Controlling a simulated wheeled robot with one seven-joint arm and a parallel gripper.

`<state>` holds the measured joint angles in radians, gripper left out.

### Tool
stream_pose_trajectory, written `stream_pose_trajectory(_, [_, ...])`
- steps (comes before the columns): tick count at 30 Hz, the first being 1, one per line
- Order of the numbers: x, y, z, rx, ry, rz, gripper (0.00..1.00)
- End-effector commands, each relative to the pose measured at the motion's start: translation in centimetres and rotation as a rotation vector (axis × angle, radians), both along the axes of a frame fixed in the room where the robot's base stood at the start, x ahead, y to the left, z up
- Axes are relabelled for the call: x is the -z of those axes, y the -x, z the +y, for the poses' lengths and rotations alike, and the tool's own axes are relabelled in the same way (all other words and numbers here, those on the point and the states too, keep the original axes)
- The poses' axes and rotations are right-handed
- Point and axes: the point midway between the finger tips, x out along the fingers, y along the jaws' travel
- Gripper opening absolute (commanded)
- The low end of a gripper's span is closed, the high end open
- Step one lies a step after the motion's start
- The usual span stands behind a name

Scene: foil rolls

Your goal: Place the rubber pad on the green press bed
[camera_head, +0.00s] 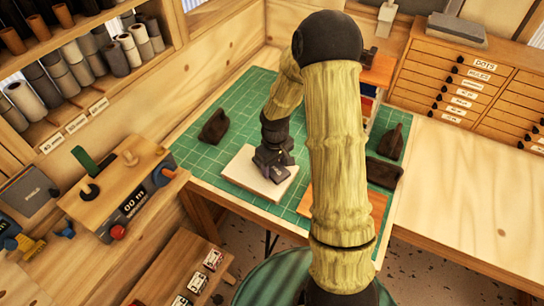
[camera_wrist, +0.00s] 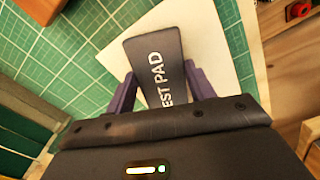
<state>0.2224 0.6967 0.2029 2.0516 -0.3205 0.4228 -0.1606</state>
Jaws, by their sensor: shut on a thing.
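In the wrist view a dark grey pad (camera_wrist: 155,62), with white letters reading in part "EST PAD", sits between the purple fingers of my gripper (camera_wrist: 162,88). The fingers close on its two sides. In the head view my gripper (camera_head: 272,165) is low over a white board (camera_head: 238,170) on the green gridded mat (camera_head: 232,110). The pad blends with the dark gripper there. I cannot tell whether it touches the board. I cannot pick out a press bed with certainty; the green surface I see plainly is this mat.
Dark brown blocks (camera_head: 214,126) stand on the mat, with more at its right (camera_head: 384,172). An orange-brown board (camera_head: 376,210) lies at the front right. The pale worktop (camera_head: 465,195) at right is clear.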

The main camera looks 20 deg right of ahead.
Motion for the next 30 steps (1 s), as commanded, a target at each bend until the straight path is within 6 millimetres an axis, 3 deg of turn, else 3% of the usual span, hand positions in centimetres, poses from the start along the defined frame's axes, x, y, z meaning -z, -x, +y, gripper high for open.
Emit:
stream_pose_trajectory(5, [-1.0,-0.1,0.0,0.000,0.000,-0.002,0.26])
stream_pose_trajectory(16, [-5.2,-0.1,0.0,0.000,0.000,-0.002,0.26])
stream_pose_trajectory(27, [-7.3,0.0,0.0,0.001,0.000,-0.001,0.26])
stream_pose_trajectory(30, [-7.0,0.0,0.0,0.000,0.000,0.000,0.26])
